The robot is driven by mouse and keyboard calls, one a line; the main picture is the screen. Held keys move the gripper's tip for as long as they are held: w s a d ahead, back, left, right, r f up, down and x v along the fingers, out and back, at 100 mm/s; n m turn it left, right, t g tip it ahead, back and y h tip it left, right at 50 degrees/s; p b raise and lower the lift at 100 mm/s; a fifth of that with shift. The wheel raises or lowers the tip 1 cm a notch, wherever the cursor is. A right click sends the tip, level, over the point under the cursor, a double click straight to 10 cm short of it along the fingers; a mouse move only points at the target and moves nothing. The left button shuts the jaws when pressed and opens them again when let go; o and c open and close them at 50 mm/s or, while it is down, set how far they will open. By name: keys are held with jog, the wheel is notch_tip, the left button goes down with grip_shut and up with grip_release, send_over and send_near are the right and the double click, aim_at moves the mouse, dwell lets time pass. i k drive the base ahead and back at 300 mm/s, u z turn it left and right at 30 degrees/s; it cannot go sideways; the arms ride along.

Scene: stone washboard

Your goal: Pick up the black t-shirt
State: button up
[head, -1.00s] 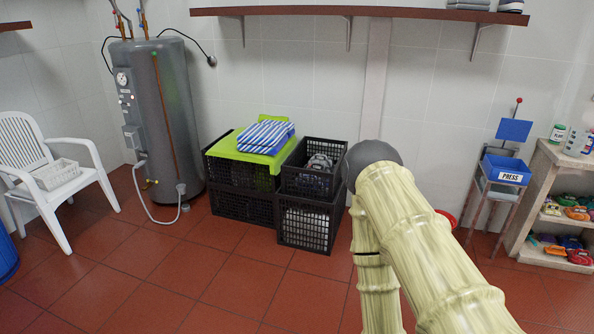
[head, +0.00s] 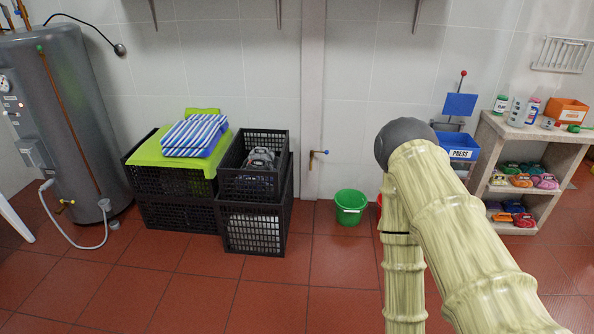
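No black t-shirt can be made out in the head view. A folded blue-and-white striped cloth (head: 194,134) lies on a bright green cover (head: 150,152) over the left stack of black crates. The right upper black crate (head: 235,186) holds a grey item (head: 262,159) that I cannot identify. The crate below it (head: 250,230) has something pale inside. My arm fills the right foreground, with a dark round joint at its top. My gripper is not in view.
A green bucket (head: 350,207) stands by the wall near a tap (head: 318,155). A shelf unit (head: 545,150) with bottles and colourful items is at the right, beside a blue "PRESS" bin (head: 456,146). A grey boiler (head: 68,120) stands left. The red tiled floor (head: 180,295) in front is clear.

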aim_at(254, 165)
jog(key=z, duration=0.35)
jog(key=i, duration=1.65)
jog(key=u, duration=0.45)
jog(key=i, duration=1.4)
jog(key=u, duration=0.55)
